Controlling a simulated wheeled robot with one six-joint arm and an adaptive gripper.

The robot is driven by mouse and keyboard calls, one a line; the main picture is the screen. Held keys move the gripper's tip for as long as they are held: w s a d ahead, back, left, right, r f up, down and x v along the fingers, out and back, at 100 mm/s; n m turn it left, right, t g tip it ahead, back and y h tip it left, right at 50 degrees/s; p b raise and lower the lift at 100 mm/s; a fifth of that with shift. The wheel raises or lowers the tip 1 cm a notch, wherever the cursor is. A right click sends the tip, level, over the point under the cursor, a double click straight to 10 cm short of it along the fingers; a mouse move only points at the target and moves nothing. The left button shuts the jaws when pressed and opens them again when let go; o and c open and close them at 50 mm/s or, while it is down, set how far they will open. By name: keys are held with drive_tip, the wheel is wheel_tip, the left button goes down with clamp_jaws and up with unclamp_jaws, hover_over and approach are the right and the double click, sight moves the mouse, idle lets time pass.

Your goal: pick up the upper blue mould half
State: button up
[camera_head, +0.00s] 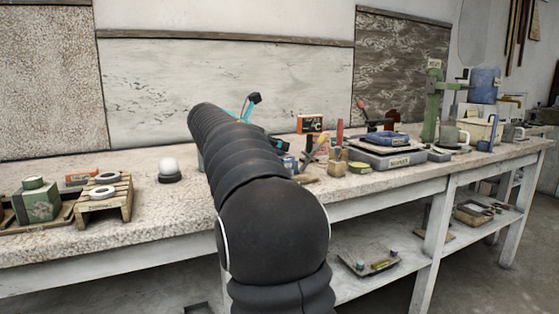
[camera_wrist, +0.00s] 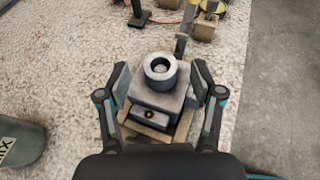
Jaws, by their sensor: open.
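In the wrist view a grey-blue block with a round hollow collar on top, seemingly the upper blue mould half (camera_wrist: 153,98), sits on a lower block (camera_wrist: 143,117) with a dark hole in its front face. Both rest on a small wooden base (camera_wrist: 143,131). My gripper (camera_wrist: 161,74) is open, with one finger on each side of the upper half. I cannot tell whether either finger touches it. In the head view my dark arm hides this mould, and only teal bits of my gripper show behind it.
A grey-green container (camera_wrist: 20,140) stands left of my gripper. Tools (camera_wrist: 195,15) lie beyond, and the bench edge is at right.

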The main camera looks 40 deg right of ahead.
drive_tip(key=shift+x, duration=1.2)
drive_tip(key=shift+c, duration=0.2)
clamp_jaws()
